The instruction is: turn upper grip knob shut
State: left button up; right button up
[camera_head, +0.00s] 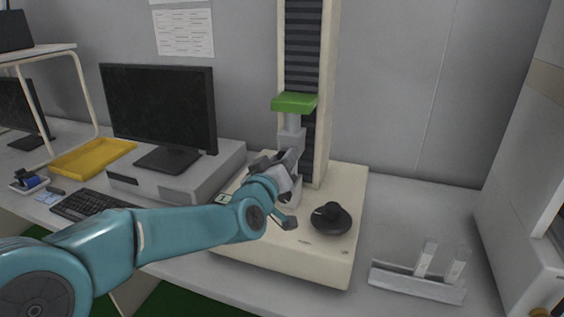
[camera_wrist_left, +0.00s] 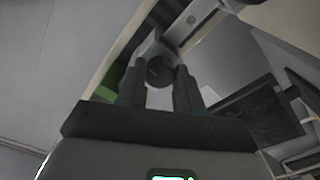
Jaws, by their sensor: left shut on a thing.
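The tensile tester has a green crosshead (camera_head: 294,102) on a tall column. The grey upper grip (camera_head: 291,138) hangs below the crosshead. My left gripper (camera_head: 286,163) is at the side of the upper grip, and its arm comes in from the left. In the left wrist view, the round dark upper grip knob (camera_wrist_left: 159,70) sits between the two fingertips of my left gripper (camera_wrist_left: 157,82), which are shut on it. In the head view the knob is hidden behind the gripper. My right gripper is in neither view.
A black dial (camera_head: 331,219) stands on the tester's cream base (camera_head: 318,265). A rack (camera_head: 420,284) with upright light pieces lies on the table at right. A monitor (camera_head: 160,105), a keyboard (camera_head: 88,205) and a yellow tray (camera_head: 92,157) are at left.

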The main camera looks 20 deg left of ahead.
pick_arm(q)
jog(key=m, duration=0.5)
jog(key=shift+a+p, duration=0.1)
jog(key=shift+p, duration=0.2)
dwell(0.4)
jog(key=o, duration=1)
jog(key=shift+o, duration=0.2)
jog(key=s, duration=1.6)
jog(key=shift+s+a+b, duration=0.15)
jog(key=shift+a+b, duration=0.1)
jog(key=shift+b, duration=0.15)
